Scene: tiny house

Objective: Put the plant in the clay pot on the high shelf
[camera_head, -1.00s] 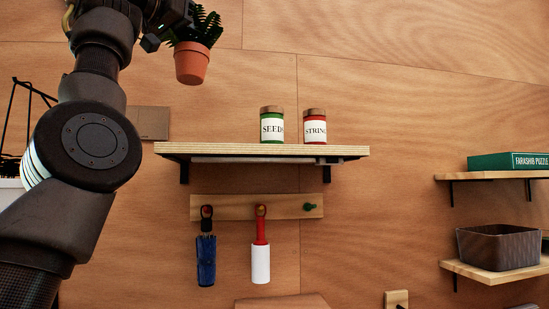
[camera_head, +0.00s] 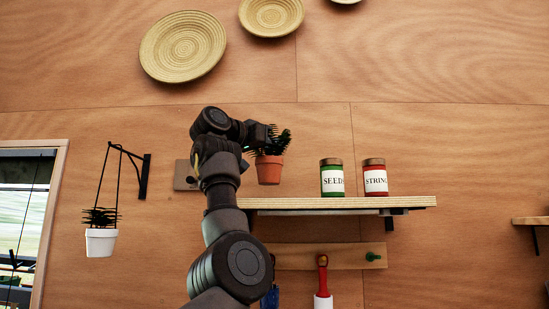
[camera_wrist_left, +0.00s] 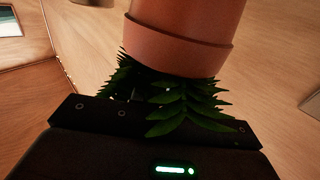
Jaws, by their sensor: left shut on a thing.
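The plant in the clay pot (camera_head: 269,170) is upright in the head view, its dark green leaves at the gripper and its orange pot below. My left gripper (camera_head: 268,138) is shut on the plant by its leaves. The pot appears just above the left part of the high shelf (camera_head: 330,203); I cannot tell whether it is over the board or in front of it. In the left wrist view the pot (camera_wrist_left: 185,40) and leaves (camera_wrist_left: 180,105) fill the space in front of the gripper (camera_wrist_left: 155,110). My right gripper is not in view.
A hook rail (camera_head: 335,257) is below. A white hanging planter (camera_head: 100,242) is at the left. Woven plates (camera_head: 183,47) hang above.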

